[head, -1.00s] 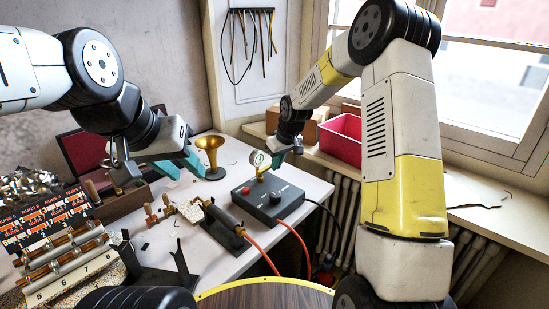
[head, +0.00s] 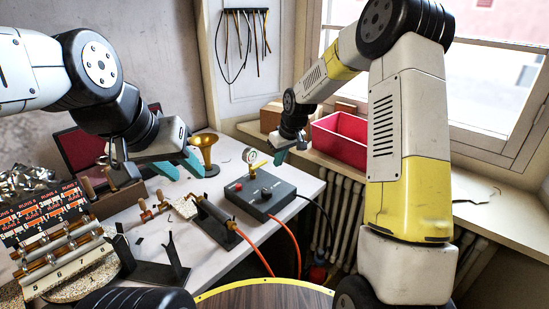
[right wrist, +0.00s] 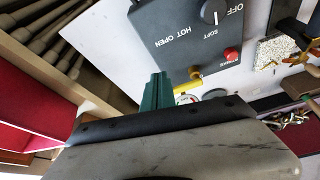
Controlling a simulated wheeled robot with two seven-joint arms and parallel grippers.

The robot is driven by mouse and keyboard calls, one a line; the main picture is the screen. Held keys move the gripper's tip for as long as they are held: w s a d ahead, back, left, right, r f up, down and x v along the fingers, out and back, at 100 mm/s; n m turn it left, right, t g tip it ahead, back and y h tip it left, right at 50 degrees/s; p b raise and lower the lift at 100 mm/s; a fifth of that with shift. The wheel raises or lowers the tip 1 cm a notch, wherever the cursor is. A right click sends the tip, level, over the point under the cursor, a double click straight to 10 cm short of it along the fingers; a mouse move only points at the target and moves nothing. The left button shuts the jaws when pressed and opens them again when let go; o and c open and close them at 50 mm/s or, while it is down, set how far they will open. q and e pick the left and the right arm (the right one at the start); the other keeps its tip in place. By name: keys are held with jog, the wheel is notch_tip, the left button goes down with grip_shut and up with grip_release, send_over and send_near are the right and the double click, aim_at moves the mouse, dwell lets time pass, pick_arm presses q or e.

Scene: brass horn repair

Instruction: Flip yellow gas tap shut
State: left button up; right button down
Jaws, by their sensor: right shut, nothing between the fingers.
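The dark grey control box (head: 285,196) stands on the white bench. It has a red button, a black knob and a round gauge (head: 250,156). The yellow tap (head: 258,169) is small beside the gauge; its lever angle is hard to tell. In the right wrist view, yellow metal (right wrist: 194,73) shows at the box (right wrist: 165,50) edge, just right of my fingers. My right gripper (head: 280,157) is shut and empty, above and right of the tap, apart from it in the head view; its teal fingers (right wrist: 157,92) show in the wrist view. My left gripper (head: 180,167) is open and empty left of the brass horn bell.
The brass bell (head: 204,150) stands behind the box. A torch (head: 214,213) rests on a stand, with orange hoses running off the bench front. A red bin (head: 340,138) sits on the sill at right. A numbered rack (head: 65,255) is at left.

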jog(key=v, duration=0.7)
jog(key=shift+d+r, duration=0.3)
jog(key=shift+d, duration=0.15)
jog(key=s+d+r+m, duration=0.1)
jog(key=s+d+r, duration=0.1)
jog(key=s+r, duration=0.55)
jog(key=s+d+r+m+t, duration=0.1)
jog(key=s+d+r+m, duration=0.1)
jog(key=s, duration=1)
jog(key=s+d+r+m+t, duration=0.1)
jog(key=s+d+r+m, duration=0.1)
jog(key=s, duration=1)
jog(key=shift+d+r+m+t, duration=0.2)
jog(key=shift+r+m+t, duration=0.1)
jog(key=shift+r+m, duration=0.2)
jog(key=shift+s, duration=0.15)
